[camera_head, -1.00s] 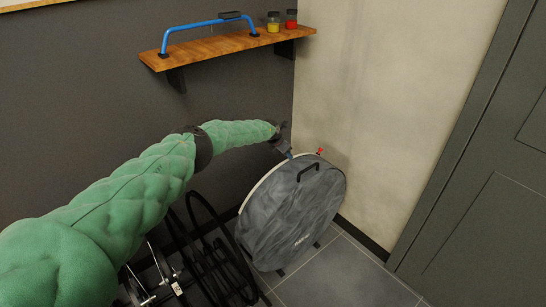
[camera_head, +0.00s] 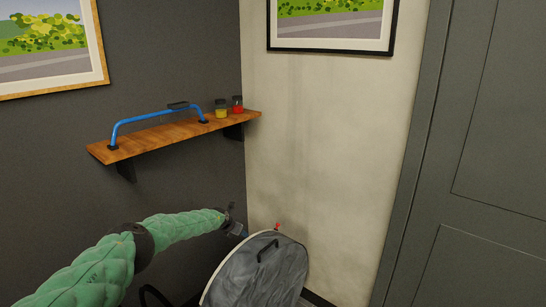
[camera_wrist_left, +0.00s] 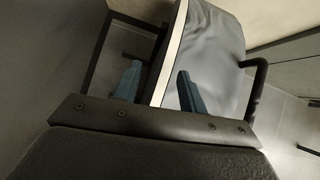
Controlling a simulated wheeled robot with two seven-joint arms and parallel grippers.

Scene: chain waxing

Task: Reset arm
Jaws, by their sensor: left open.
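My left arm, in a green quilted cover, comes in from the lower left in the head view. My left gripper (camera_head: 238,230) is beside the upper left edge of a round grey wheel bag (camera_head: 262,274) with a black handle. In the left wrist view the gripper (camera_wrist_left: 155,82) is open, its two blue-grey fingers apart. The bag's pale edge (camera_wrist_left: 172,50) shows between and beyond the fingers; I cannot tell whether they touch it. My right gripper is not in view.
A wooden shelf (camera_head: 172,137) on the dark wall holds a blue bar (camera_head: 160,113), a yellow jar (camera_head: 221,109) and a red jar (camera_head: 238,105). A small red item (camera_head: 277,227) shows behind the bag's top. A grey door (camera_head: 470,160) stands at the right. Framed pictures hang above.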

